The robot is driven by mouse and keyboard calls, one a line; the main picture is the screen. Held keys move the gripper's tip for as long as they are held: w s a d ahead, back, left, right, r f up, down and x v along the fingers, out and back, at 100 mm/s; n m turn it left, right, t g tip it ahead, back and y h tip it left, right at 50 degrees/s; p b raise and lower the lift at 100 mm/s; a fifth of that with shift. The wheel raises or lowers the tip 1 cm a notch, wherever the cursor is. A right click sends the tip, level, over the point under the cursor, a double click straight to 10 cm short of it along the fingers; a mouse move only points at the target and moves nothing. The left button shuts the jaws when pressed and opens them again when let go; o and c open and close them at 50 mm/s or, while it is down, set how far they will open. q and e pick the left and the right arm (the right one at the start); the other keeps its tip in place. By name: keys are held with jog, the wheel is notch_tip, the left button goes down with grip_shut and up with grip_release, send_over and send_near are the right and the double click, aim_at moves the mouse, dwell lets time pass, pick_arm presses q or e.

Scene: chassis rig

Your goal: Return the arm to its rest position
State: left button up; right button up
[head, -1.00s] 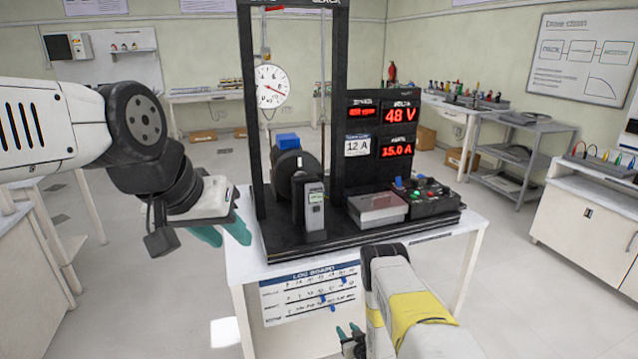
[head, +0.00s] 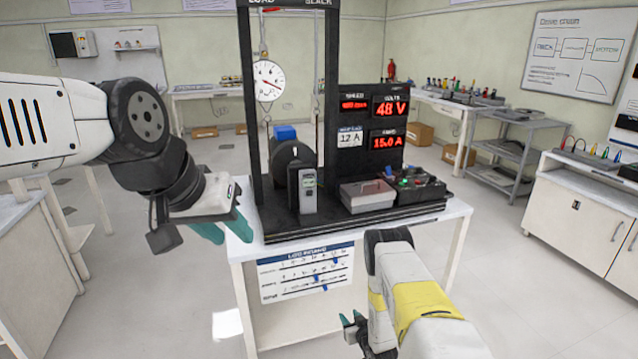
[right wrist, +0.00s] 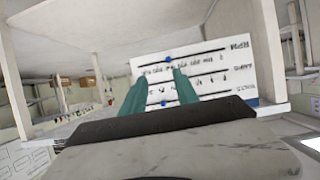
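My left gripper (head: 225,228) hangs in front of the left front corner of the rig's table in the head view. Its teal fingertips are apart, and nothing shows between them. My right gripper (head: 353,322) is low in the head view, right of the log board (head: 306,272) on the table's front. The right wrist view shows its two teal fingers (right wrist: 160,85) apart, with the log board behind them and nothing held. My right forearm (head: 420,290), white with a yellow band, reaches in from the lower right.
The black rig (head: 247,120) stands on a white table (head: 450,212), with a dial gauge (head: 268,80), red displays (head: 390,106) and a grey box (head: 366,196). A grey shelf cart (head: 515,150) and white cabinet (head: 570,210) stand at right. Floor right of the table is clear.

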jog(key=w+d+r+h, duration=0.1)
jog(key=w+r, duration=0.2)
jog(key=r, duration=0.4)
jog(key=w+d+r+m+g, duration=0.1)
jog(key=w+d+r, duration=0.15)
jog(key=r, duration=0.45)
jog(key=w+d+r+h, duration=0.1)
jog(key=w+r, duration=0.3)
jog(key=r, duration=0.3)
jog(key=s+d+r+m+g, duration=0.1)
jog(key=s+r, duration=0.2)
jog(key=r, duration=0.7)
jog(key=s+r+m+g, duration=0.1)
jog(key=s+r, duration=0.1)
jog(key=r, duration=0.9)
jog(key=s+r+g, duration=0.1)
jog(key=s+r, duration=1.3)
jog(key=s, duration=0.3)
jog(key=s+a+r+g, duration=0.1)
jog(key=s, duration=0.9)
jog(key=s+a+r+g, duration=0.1)
jog(key=s+r, duration=0.1)
jog(key=s, duration=0.9)
jog(key=shift+a+r+y, duration=0.15)
jog(key=shift+r+y, duration=0.15)
